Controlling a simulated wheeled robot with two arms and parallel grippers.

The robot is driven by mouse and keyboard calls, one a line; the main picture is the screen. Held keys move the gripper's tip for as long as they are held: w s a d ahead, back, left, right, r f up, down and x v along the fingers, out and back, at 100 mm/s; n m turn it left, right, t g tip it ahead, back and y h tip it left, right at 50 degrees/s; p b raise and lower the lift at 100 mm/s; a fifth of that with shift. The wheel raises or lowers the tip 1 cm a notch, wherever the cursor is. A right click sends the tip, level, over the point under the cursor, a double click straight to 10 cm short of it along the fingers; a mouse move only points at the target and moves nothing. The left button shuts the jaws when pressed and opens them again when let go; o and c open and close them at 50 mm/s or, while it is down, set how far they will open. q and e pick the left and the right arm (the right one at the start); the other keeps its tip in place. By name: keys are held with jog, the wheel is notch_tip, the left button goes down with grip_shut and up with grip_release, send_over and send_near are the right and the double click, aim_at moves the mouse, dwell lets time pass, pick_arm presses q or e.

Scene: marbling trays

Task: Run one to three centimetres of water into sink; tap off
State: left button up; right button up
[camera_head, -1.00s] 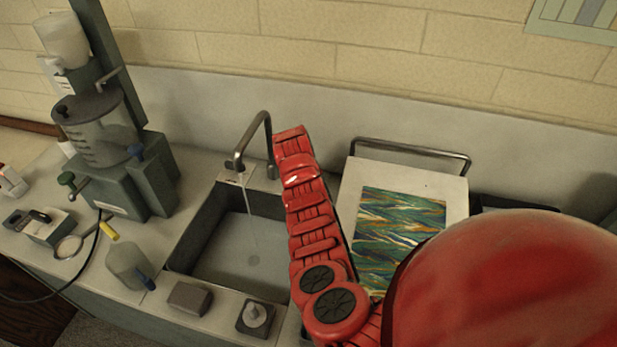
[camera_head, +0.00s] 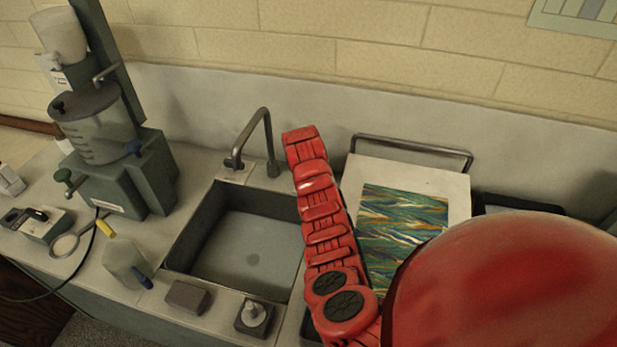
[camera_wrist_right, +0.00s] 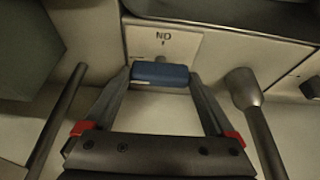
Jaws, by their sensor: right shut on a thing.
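The grey sink (camera_head: 190,235) is set into the counter, with a pale, flat bottom and a round dark drain showing. I cannot tell the water depth. The bent metal tap (camera_head: 253,132) stands at its back edge, and no stream falls from its spout. My right arm reaches up past the sink's right side towards the tap; its gripper is not clear in the head view. In the right wrist view my right gripper (camera_wrist_right: 160,82) is shut on a blue block-like handle (camera_wrist_right: 160,73), below a plate marked "ND" (camera_wrist_right: 162,42). My left gripper is not in view.
A marbled sheet (camera_head: 400,232) lies on a white board (camera_head: 420,178) right of the sink, partly behind my arm. A grey block (camera_head: 187,297) and a small dispenser (camera_head: 254,318) sit at the sink's front edge.

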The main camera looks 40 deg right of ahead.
jog(key=shift+r, duration=0.1)
jog(key=o, duration=1.1)
jog(key=shift+c, duration=0.2)
jog(key=shift+r, duration=0.3)
jog(key=b+v, duration=0.2)
jog(key=v, duration=0.2)
jog(key=p+v, duration=0.5)
jog(key=v, duration=0.7)
jog(key=shift+s+a+r, duration=0.2)
jog(key=shift+s+r, duration=0.1)
jog(key=shift+w, duration=0.1)
